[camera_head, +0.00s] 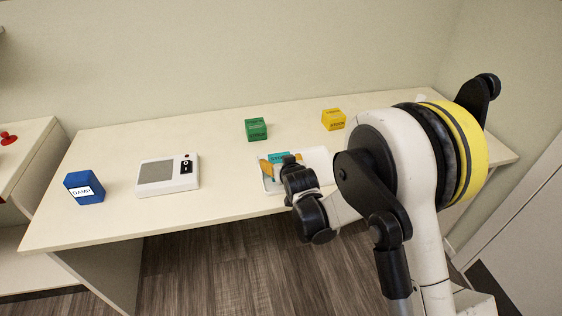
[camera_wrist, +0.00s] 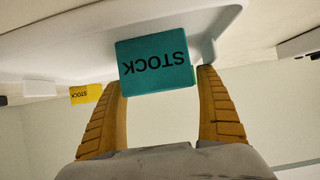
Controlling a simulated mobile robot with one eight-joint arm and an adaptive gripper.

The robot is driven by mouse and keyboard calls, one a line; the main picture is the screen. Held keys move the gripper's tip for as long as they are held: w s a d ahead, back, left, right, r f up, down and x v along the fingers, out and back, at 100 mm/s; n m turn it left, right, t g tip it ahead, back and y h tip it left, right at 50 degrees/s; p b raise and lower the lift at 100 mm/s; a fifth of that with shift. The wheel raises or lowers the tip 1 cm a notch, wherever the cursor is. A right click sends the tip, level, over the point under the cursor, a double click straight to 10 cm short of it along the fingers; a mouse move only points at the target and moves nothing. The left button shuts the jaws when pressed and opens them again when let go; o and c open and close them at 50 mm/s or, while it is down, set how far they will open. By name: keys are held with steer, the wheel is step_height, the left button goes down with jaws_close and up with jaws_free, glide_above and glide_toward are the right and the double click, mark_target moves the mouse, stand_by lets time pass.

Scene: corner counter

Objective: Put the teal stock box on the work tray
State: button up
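The teal stock box (camera_wrist: 155,66) sits between the two orange fingers of my gripper (camera_wrist: 163,98) in the wrist view, its label upside down. In the head view the teal box (camera_head: 279,156) shows behind my gripper (camera_head: 280,163), partly covered. The white work tray (camera_head: 318,159) lies under it on the counter; in the wrist view the tray (camera_wrist: 60,50) spreads behind the box. The box is on or just above the tray; I cannot tell whether it touches. My arm hides part of the tray.
A green box (camera_head: 256,129) and a yellow box (camera_head: 333,119) stand behind the tray on the counter (camera_head: 225,205). A white device with a grey screen (camera_head: 168,175) and a blue box (camera_head: 84,187) stand to the left. Clear counter lies between device and tray.

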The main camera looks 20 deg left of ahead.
steer(key=shift+r, duration=0.1)
steer(key=shift+s+d+r, duration=0.15)
steer(key=shift+s+r, duration=0.05)
steer(key=shift+s, duration=0.05)
steer(key=p+v, duration=0.3)
steer(key=v, duration=0.8)
steer(key=shift+s+p, duration=0.2)
steer(key=shift+p, duration=0.2)
steer(key=shift+d+r, duration=0.1)
steer(key=shift+d, duration=0.05)
steer(key=s+d+r+m+g+h, duration=0.1)
steer(key=s+d+r+m+h, duration=0.1)
steer(key=d+r, duration=0.6)
steer(key=s+d+r+m+h, duration=0.15)
steer(key=d+r, duration=0.25)
steer(key=d, duration=0.8)
steer(key=s+d+r+m+g+h, duration=0.2)
steer(key=s+d, duration=1.4)
steer(key=s, duration=0.1)
steer(key=shift+s+r+m+h, duration=0.2)
steer(key=shift+s+m+h, duration=0.15)
steer(key=shift+s, duration=0.05)
